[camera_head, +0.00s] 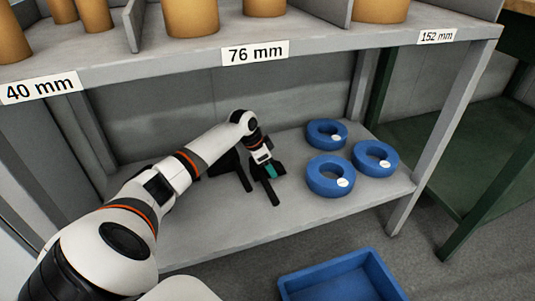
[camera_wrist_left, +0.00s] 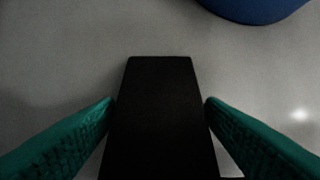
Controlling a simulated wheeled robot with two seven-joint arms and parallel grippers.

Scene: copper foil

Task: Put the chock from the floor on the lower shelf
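The chock is a black block. In the left wrist view the chock (camera_wrist_left: 160,120) lies between the two green fingers of my left gripper (camera_wrist_left: 160,100), whose tips sit against its sides. In the head view the left gripper (camera_head: 268,169) reaches down over the lower shelf (camera_head: 220,228). The dark chock (camera_head: 272,194) shows beneath its fingers, at or just above the shelf surface; its underside is hidden. Other dark shapes just left of the gripper cannot be told apart clearly. My right gripper is not in view.
Several blue rings, one being the front ring (camera_head: 322,187), lie on the shelf right of the gripper. The upper shelf (camera_head: 330,48) with tan cylinders hangs over the arm. A blue bin (camera_head: 290,283) stands on the floor in front. The shelf's front left is clear.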

